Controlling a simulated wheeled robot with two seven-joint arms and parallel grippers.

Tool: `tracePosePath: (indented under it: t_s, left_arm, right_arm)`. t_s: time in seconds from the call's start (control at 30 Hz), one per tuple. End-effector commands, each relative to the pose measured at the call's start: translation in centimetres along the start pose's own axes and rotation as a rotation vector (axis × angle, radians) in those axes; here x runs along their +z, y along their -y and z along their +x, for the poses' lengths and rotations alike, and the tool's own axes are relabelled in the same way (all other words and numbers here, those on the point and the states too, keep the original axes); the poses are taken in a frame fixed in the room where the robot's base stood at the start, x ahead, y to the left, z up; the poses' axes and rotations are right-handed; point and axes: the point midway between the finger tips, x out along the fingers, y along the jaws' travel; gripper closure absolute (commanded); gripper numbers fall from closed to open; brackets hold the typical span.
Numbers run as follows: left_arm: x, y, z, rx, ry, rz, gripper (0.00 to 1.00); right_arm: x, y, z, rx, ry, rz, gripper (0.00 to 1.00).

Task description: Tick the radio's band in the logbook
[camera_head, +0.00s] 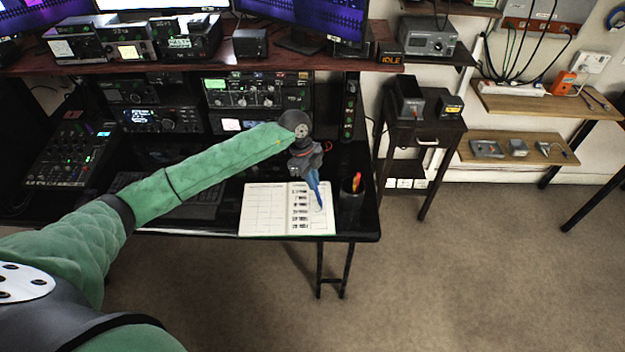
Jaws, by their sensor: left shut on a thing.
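An open logbook (262,222) lies on the black desk near its front edge. Its left page has a faint grid and its right page has a column of small printed entries. My left gripper (309,172) is above the right page, shut on a slim blue pen (315,190). The pen points down at the right part of that page; I cannot tell whether its tip touches the paper. Several radio units stand behind, one with a lit display (160,119) and one with green lights (245,92); I cannot tell which is the task's radio. My right gripper is not in view.
A dark cup (351,196) with red and yellow items stands just right of the logbook. A keyboard (190,203) lies to its left, partly under my left arm. A mixer (70,155) is at the far left. A small dark side table (424,130) stands right of the desk.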

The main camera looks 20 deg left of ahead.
Motion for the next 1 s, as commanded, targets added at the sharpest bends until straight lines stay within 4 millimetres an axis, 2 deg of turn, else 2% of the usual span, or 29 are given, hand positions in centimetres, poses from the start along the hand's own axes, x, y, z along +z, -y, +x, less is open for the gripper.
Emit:
tracePosePath:
  t_s: [0.8, 1.0]
  left_arm:
    - [-1.6, 0.1, -5.2, -0.002, 0.0, 0.0, 1.0]
    - [-1.7, 0.0, -5.6, -0.001, 0.0, 0.0, 1.0]
  right_arm:
    - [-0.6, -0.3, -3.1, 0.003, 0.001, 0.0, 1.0]
    - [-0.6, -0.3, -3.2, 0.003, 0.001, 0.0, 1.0]
